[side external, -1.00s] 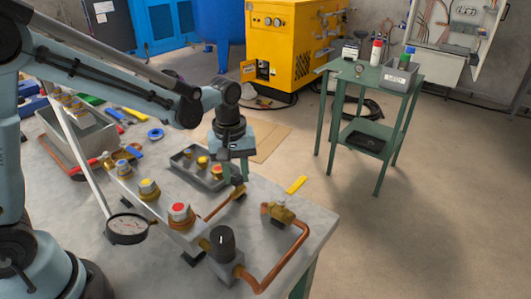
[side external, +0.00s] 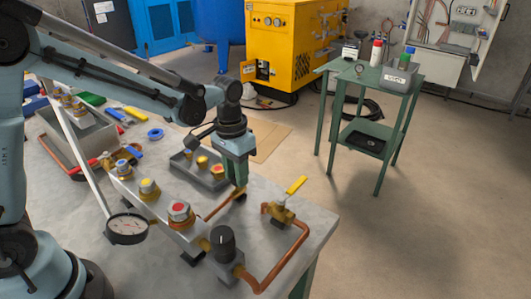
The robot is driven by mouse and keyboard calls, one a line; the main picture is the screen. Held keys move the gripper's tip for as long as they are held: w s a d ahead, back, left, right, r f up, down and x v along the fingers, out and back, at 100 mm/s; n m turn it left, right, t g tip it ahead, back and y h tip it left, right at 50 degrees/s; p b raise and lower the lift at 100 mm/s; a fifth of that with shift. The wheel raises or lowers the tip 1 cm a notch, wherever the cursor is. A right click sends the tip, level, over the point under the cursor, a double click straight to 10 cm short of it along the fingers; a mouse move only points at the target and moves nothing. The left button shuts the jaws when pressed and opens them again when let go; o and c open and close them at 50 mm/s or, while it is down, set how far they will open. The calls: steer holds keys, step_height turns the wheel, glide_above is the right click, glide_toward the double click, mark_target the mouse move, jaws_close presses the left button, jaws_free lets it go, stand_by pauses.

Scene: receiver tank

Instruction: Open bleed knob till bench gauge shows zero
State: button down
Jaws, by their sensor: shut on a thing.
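My gripper (side external: 239,184) points down at the right part of the bench, at the end of a thin copper pipe. It is shut on a small part there, which the fingers mostly hide; I take it for the bleed knob. A little dark material shows just below the fingertips.
A black knob (side external: 222,240) stands in front of my gripper. A brass valve with a yellow lever (side external: 296,186) and a bent copper pipe (side external: 290,262) are to the right. A tray of fittings (side external: 182,168) lies behind left. A green trolley (side external: 345,78) stands beyond clear floor.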

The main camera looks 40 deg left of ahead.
steer(key=m, duration=0.5)
steer(key=shift+m, duration=2.5)
steer(key=shift+g, duration=0.3)
steer(key=c, duration=0.8)
jaws_free()
step_height(320, 180, up, 12)
steer(key=shift+w+a, duration=0.15)
steer(key=shift+w, duration=0.1)
